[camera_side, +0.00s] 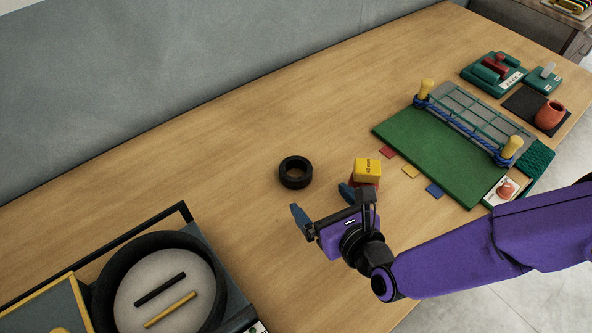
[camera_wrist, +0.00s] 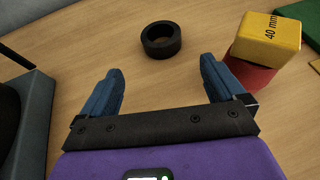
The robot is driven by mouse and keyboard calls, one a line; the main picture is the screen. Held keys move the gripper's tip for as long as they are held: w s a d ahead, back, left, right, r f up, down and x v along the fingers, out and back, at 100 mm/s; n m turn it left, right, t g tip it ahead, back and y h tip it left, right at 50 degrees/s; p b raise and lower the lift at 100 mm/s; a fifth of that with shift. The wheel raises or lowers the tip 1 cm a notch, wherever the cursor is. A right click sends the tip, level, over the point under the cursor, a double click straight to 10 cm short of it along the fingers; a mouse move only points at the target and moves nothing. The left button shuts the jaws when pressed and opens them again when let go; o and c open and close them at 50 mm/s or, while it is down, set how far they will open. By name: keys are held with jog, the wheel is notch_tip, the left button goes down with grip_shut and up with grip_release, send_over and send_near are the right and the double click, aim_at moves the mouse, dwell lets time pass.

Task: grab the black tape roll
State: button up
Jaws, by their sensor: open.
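The black tape roll (camera_side: 295,173) lies flat on the wooden table in the side view, with nothing touching it. It also shows at the top middle of the wrist view (camera_wrist: 161,40), its hole facing up. My gripper (camera_side: 322,200) is open and empty, with blue fingers spread wide. In the wrist view the gripper (camera_wrist: 160,75) has the roll beyond its fingertips, roughly centred between them. The roll is apart from both fingers.
A green mat (camera_side: 440,150) with a small net stands to the right. A round black-rimmed tray (camera_side: 108,270) is at lower left. Table behind the roll is clear.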

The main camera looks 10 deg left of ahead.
send_near(290, 165)
jog(key=shift+x, duration=2.65)
jog(key=shift+f, duration=0.1)
jog(key=c, duration=1.2)
